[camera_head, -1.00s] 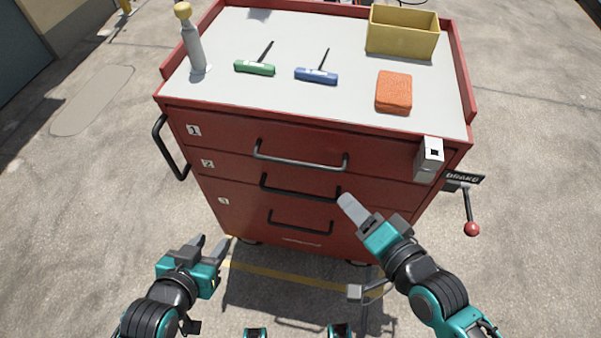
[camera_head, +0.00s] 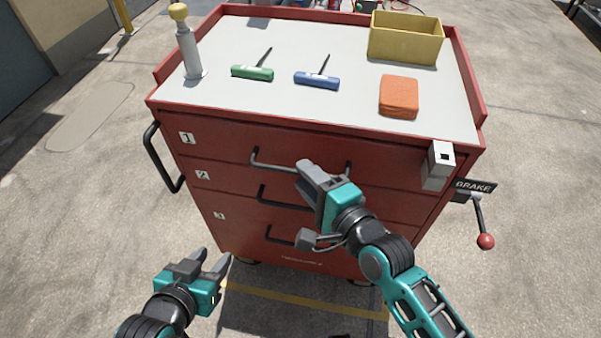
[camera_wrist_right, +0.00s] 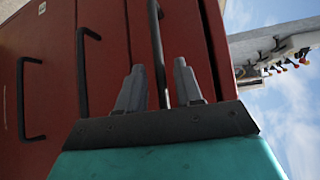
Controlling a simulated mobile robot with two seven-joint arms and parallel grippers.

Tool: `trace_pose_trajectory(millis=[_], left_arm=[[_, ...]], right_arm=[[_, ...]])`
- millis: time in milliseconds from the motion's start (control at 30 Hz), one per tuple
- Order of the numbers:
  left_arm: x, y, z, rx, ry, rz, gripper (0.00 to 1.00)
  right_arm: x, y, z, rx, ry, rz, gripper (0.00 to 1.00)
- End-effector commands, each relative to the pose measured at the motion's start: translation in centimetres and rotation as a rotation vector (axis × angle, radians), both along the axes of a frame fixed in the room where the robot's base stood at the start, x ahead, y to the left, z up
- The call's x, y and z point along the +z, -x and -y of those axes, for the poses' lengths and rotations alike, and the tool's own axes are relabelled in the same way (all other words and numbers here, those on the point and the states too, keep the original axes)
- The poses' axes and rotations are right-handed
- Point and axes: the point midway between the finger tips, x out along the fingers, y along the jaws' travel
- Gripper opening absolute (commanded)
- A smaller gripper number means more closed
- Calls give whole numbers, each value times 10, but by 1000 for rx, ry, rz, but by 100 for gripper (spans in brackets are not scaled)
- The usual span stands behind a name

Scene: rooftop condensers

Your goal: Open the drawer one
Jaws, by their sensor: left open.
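Drawer one (camera_head: 225,140) is the top drawer of the red cabinet, labelled 1, and is shut. Its grey bar handle (camera_head: 272,164) runs across the front; the right part is hidden behind my right gripper. My right gripper (camera_head: 308,178) is at the middle of this handle. In the right wrist view its fingers (camera_wrist_right: 160,85) are apart, with the handle (camera_wrist_right: 156,40) showing between them; I cannot tell whether they touch it. My left gripper (camera_head: 213,256) is open and empty, low in front of the cabinet's left side.
Drawers two (camera_head: 218,180) and three (camera_head: 235,226) are shut below, with black handles. A grey latch block (camera_head: 438,166) sits at the top right corner, beside a brake lever (camera_head: 481,220). The top holds a yellow bin (camera_head: 404,42), orange sponge (camera_head: 399,96) and tools.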

Motion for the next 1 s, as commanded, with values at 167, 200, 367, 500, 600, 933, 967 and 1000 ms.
trace_pose_trajectory(millis=[167, 200, 367, 500, 600, 933, 967, 1000], left_arm=[[-7, 1, 0, 0, 0, -4, 43], [-7, 1, 0, 0, 0, -5, 43], [-7, 1, 0, 3, 2, -5, 43], [-7, 1, 1, 5, 5, -5, 43], [-7, 1, 1, 6, 7, -4, 43], [-7, 1, 1, 6, 7, -4, 43], [-7, 1, 1, 6, 7, -4, 43], [-7, 1, 1, 6, 7, -4, 43]], right_arm=[[-4, -18, -11, 1, 0, 0, 35], [-4, -20, -12, 1, 0, 0, 35], [-4, -23, -14, 0, 0, -1, 35], [-4, -23, -14, 0, 0, -1, 35], [-4, -22, -14, 0, 0, -1, 30], [-4, -22, -13, 0, 1, 0, 0], [-4, -22, -13, 0, 1, 0, 0], [-4, -22, -13, 0, 1, 0, 0]])
